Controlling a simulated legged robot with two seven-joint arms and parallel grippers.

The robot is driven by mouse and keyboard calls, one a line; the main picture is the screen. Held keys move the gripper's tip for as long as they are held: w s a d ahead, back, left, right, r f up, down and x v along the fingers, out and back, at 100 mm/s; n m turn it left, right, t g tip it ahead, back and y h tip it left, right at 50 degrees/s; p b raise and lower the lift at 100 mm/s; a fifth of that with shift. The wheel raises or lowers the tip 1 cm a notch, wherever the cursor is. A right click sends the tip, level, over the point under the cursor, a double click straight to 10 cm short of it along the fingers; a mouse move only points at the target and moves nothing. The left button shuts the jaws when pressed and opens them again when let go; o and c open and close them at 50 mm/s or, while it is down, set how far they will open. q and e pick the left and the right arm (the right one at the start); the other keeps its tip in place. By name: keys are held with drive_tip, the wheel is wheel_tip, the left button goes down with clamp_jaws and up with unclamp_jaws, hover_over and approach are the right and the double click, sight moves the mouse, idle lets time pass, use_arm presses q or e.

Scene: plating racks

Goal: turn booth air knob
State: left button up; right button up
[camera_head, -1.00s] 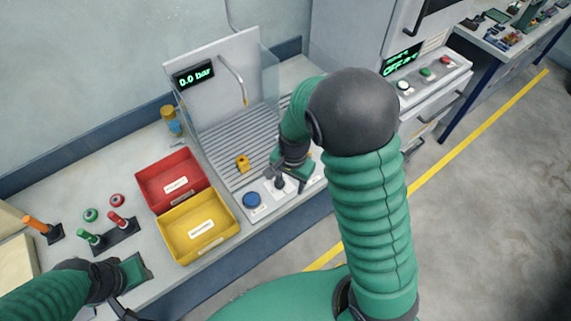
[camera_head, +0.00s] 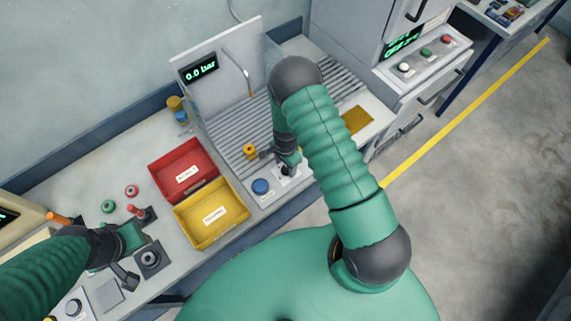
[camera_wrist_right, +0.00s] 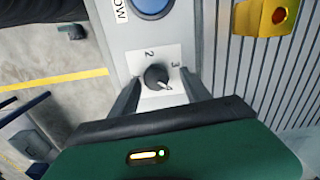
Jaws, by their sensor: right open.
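The black booth air knob (camera_wrist_right: 157,77) stands on a white plate marked with 2 and 3 in the right wrist view. Its white pointer line faces the lower right of that picture. My right gripper (camera_wrist_right: 160,80) is open, with one finger on each side of the knob; I cannot tell whether either touches it. In the head view my right gripper (camera_head: 288,168) is over the panel right of the blue button (camera_head: 262,187) and mostly hides the knob. My left gripper (camera_head: 128,262) is over the bench at lower left; its jaw state is unclear.
A red bin (camera_head: 184,170) and a yellow bin (camera_head: 236,217) stand left of the panel. A grooved booth floor (camera_head: 228,135) lies behind it, with a small yellow fitting (camera_head: 249,151). The display (camera_head: 199,67) reads 0.0 bar.

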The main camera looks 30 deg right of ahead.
drive_tip(key=shift+f, duration=0.35)
drive_tip(key=shift+s+a, duration=0.1)
drive_tip(key=shift+s, duration=0.2)
drive_tip(key=shift+w, duration=0.1)
drive_tip(key=c, duration=0.7)
clamp_jaws()
use_arm(q)
drive_tip(key=shift+s+a+r, duration=0.1)
drive_tip(key=shift+s+r, duration=0.1)
drive_tip(key=shift+s, duration=0.1)
drive_tip(key=shift+f, duration=0.25)
use_arm(e)
drive_tip(key=shift+n, duration=0.3)
